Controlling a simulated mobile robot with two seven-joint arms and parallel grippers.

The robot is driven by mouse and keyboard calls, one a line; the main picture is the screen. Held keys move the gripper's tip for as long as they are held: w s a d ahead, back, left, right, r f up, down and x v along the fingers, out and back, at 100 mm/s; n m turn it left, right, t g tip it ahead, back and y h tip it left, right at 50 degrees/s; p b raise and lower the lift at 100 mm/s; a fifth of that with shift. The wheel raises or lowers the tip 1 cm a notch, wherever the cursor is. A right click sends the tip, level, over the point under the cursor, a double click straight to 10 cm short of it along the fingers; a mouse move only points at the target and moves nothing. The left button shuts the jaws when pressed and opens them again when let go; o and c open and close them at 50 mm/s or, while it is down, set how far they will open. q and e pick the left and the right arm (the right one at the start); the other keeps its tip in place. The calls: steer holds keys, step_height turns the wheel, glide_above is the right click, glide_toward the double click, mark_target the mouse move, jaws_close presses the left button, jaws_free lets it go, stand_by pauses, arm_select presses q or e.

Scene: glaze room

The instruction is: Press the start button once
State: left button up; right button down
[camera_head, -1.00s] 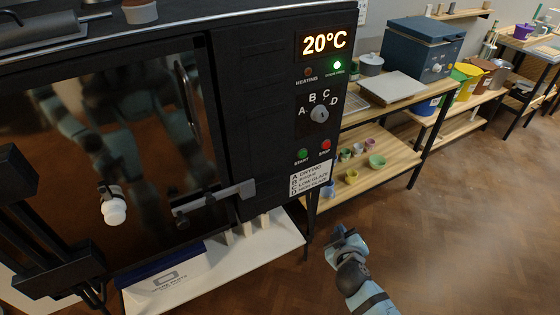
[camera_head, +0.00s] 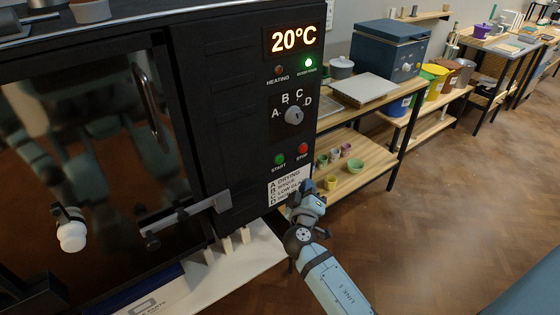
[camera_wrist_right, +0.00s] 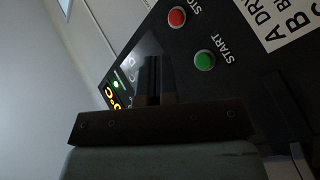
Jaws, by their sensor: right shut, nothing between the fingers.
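The green start button (camera_head: 279,160) sits on the black kiln's control panel, left of the red stop button (camera_head: 303,149). In the right wrist view the start button (camera_wrist_right: 204,60) and the stop button (camera_wrist_right: 177,17) show beyond the fingers. My right gripper (camera_head: 297,196) is below the start button, in front of the lower part of the label, apart from the button. Its fingers (camera_wrist_right: 153,78) are shut and empty. My left gripper is not in view.
The panel has a dial (camera_head: 293,115) set among letters A to D and a display (camera_head: 293,39) reading 20°C. A green lamp (camera_head: 308,62) is lit. The kiln door handle (camera_head: 190,210) juts out at left. Wooden shelves (camera_head: 370,160) with small pots stand at right.

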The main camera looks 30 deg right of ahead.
mark_target(280, 160)
steer(key=w+b, duration=0.1)
steer(key=w, duration=0.7)
steer(key=shift+w+a, duration=0.2)
steer(key=shift+a, duration=0.15)
stand_by(0.9)
stand_by(0.8)
steer(key=shift+w+b, duration=0.45)
steer(key=shift+b, duration=0.1)
